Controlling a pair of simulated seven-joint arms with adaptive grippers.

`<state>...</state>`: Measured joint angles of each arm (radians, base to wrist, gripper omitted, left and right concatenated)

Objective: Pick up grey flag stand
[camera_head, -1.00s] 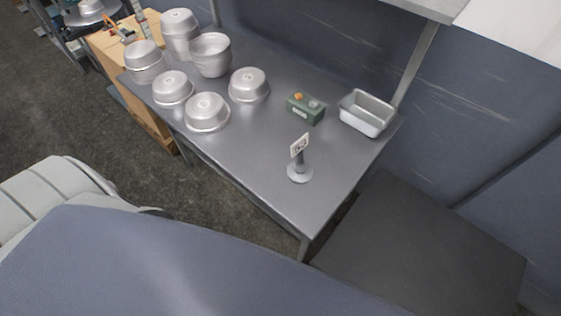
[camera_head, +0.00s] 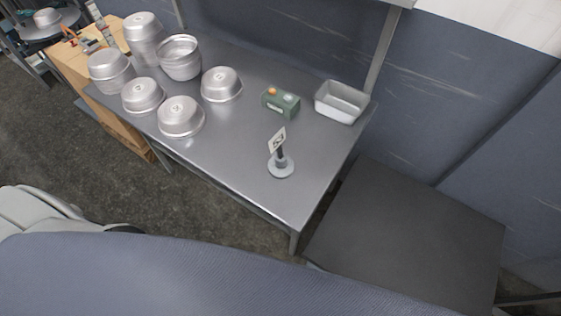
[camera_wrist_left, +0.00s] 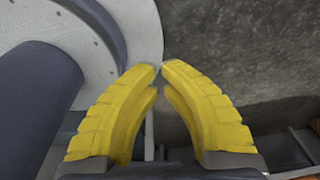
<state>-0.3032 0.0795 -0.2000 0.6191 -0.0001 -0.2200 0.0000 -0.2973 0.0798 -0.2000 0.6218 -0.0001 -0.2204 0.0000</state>
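The grey flag stand (camera_head: 281,167) stands upright on the metal table (camera_head: 235,145), near its front right part. It has a round base, a short post and a white card with dark marks at the top. My left gripper (camera_wrist_left: 160,67) shows only in the left wrist view. Its yellow fingers meet at the tips, with nothing seen between them. It is away from the flag stand, which is not in that view. My right gripper is in neither view.
A green box (camera_head: 281,103) with knobs and a grey loaf pan (camera_head: 342,101) stand behind the flag stand. Several round metal pans, including one nearby (camera_head: 181,116), fill the table's left part. A dark flat surface (camera_head: 405,225) lies right of the table.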

